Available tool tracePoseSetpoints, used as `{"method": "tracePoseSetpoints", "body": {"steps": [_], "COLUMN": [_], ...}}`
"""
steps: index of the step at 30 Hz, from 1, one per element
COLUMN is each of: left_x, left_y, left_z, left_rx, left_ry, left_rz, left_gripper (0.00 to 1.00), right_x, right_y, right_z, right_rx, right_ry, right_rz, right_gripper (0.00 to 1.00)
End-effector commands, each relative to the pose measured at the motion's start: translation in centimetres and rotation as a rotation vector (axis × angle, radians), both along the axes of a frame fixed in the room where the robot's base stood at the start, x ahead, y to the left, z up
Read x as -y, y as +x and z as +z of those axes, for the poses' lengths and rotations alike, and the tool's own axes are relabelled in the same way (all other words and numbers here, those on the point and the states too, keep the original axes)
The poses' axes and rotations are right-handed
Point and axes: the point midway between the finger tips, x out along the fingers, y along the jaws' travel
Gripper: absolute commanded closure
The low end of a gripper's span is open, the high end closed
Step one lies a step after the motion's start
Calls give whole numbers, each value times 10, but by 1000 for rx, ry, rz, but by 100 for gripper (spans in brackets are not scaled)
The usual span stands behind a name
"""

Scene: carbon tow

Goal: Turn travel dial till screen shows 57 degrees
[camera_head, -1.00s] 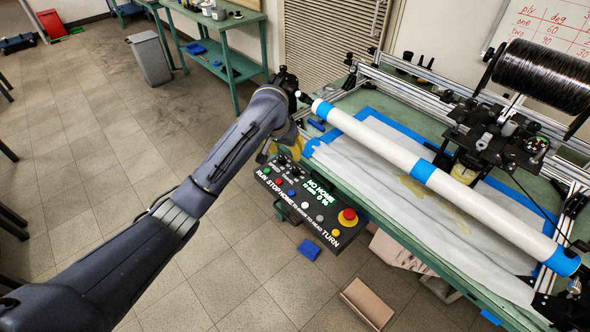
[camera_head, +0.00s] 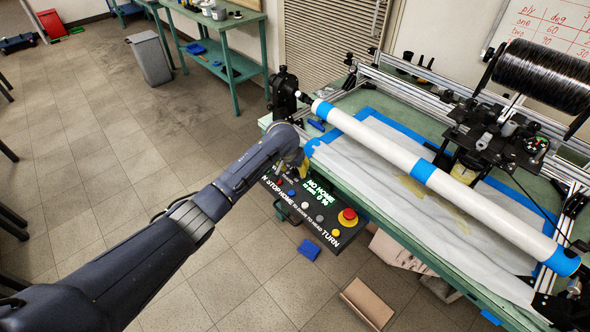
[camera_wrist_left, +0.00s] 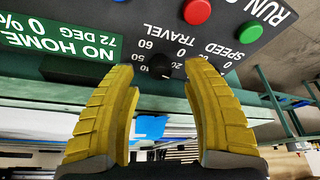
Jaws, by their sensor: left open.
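The black travel dial (camera_wrist_left: 160,66) sits under the word TRAVEL on the dark control panel (camera_head: 322,232), with scale numbers around it. My left gripper (camera_wrist_left: 160,69) is open, its yellow fingertips on either side of the dial. A gap shows at each side in the left wrist view. In the head view the gripper (camera_head: 291,168) is over the panel's upper left part and hides the dials. The green screen (camera_wrist_left: 62,42) reads NO HOME, 72 DEG and 0 % upside down in the left wrist view. My right gripper is not in view.
Red (camera_wrist_left: 197,11) and green (camera_wrist_left: 249,31) buttons are close to the dial. A red stop knob (camera_head: 347,216) stands at the panel's right end. The green table (camera_head: 345,170), with a long white tube (camera_head: 385,150) above it, borders the panel.

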Motion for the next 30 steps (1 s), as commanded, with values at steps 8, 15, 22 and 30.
{"method": "tracePoseSetpoints", "body": {"steps": [8,15,22,30], "left_x": [1,2,2,2], "left_y": [5,6,6,6], "left_z": [-15,-17,-16,-16], "left_rx": [0,1,1,0], "left_ry": [2,2,2,1], "left_rz": [0,-1,0,-1], "left_gripper": [52,52,59,90], "right_x": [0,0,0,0], "right_y": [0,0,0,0], "right_z": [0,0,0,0], "right_rx": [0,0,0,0], "right_ry": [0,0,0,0], "right_rz": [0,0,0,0], "right_gripper": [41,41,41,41]}}
